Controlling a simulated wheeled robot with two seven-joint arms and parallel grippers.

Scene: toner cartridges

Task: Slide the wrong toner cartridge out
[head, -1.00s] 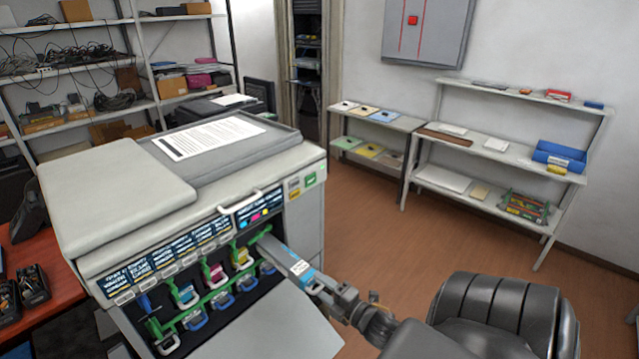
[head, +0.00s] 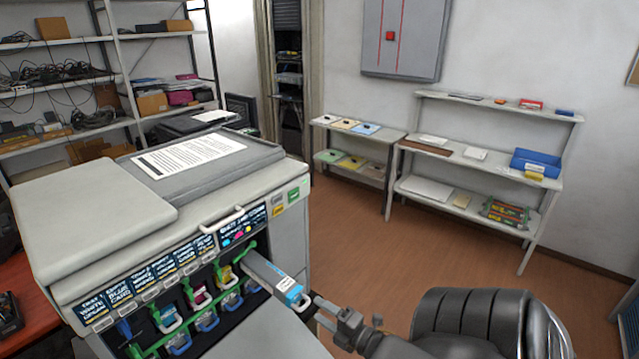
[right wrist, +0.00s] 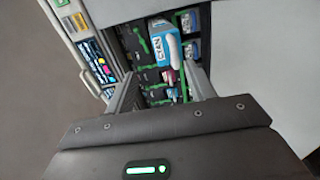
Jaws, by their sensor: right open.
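A long grey cartridge (head: 268,276) with a light-blue end label sticks out of the rightmost bay of the printer's open front. In the right wrist view its blue end (right wrist: 166,50) reads CYAN, and a pale handle shows beside the label. My right gripper (head: 320,306) is open just off the cartridge's outer end. In the right wrist view the cartridge end shows beyond and between the two spread fingers (right wrist: 163,92). I cannot tell whether a finger touches the handle. My left gripper is not in view.
The printer (head: 100,240) has several other cartridges with coloured ends and handles in its bays, with green levers. Its open front door (head: 250,335) lies below. A small shelf (head: 440,200) stands by the wall; floor between is clear.

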